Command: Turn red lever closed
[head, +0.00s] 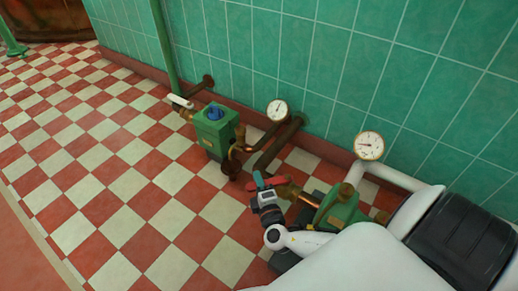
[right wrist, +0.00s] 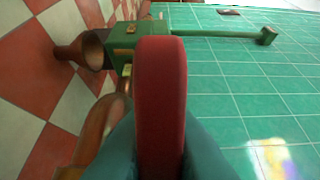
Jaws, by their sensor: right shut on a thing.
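The red lever (head: 279,181) sits on copper pipework near the wall, beside a brass fitting. My right gripper (head: 265,183) is at the lever and shut on it. In the right wrist view the red lever (right wrist: 161,100) stands upright in the middle of the picture, between the blue-grey fingers. The fingers cover its lower sides, and its joint with the valve is hidden. My left gripper is in neither view.
A green box with a blue knob (head: 214,113) stands on the checkered floor at the left of the lever. Two round gauges (head: 278,110) (head: 369,146) stand by the green tiled wall. A green pump-like body (head: 337,212) lies close to my right arm. Open floor (head: 100,190) extends left.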

